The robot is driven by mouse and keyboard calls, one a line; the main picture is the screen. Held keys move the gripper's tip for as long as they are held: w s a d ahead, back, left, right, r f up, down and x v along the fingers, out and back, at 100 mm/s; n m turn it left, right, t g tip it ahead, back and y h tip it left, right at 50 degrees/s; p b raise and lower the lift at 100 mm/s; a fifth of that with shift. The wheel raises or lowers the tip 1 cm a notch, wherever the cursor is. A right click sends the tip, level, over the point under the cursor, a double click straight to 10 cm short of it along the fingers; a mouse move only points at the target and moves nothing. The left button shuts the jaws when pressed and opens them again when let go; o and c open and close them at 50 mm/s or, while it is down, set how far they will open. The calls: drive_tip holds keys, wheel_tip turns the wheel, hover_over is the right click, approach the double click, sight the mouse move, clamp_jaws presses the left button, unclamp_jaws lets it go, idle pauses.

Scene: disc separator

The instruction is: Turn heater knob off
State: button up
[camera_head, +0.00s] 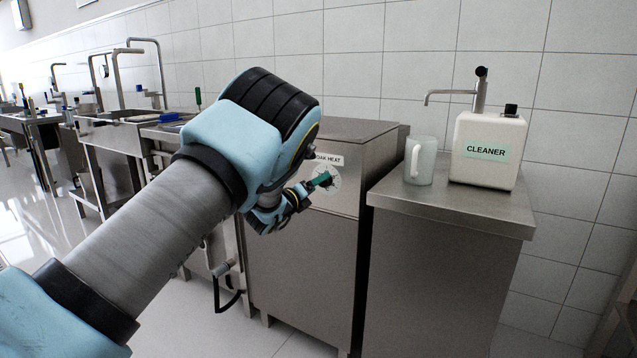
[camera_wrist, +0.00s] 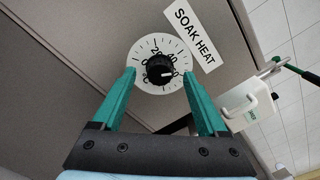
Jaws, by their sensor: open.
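The heater knob (camera_wrist: 160,71) is black with a white pointer line and sits on a white numbered dial (camera_wrist: 141,53) labelled SOAK HEAT. In the wrist view the pointer line lies toward the right side of the knob. My gripper (camera_wrist: 162,76) is open, with one green finger on each side of the dial. I cannot tell whether the fingers touch the panel; neither looks closed on the knob. In the head view my gripper (camera_head: 322,181) is at the dial (camera_head: 331,179) on the steel cabinet front, and it hides most of the knob.
The steel cabinet (camera_head: 305,255) carries the SOAK HEAT label (camera_head: 330,159). To its right a steel counter (camera_head: 455,205) holds a pale jug (camera_head: 420,160) and a white CLEANER container (camera_head: 487,151). Sinks with taps (camera_head: 130,135) stand at the left. The floor at front left is clear.

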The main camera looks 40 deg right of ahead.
drive_tip(key=shift+x, duration=1.1)
clamp_jaws()
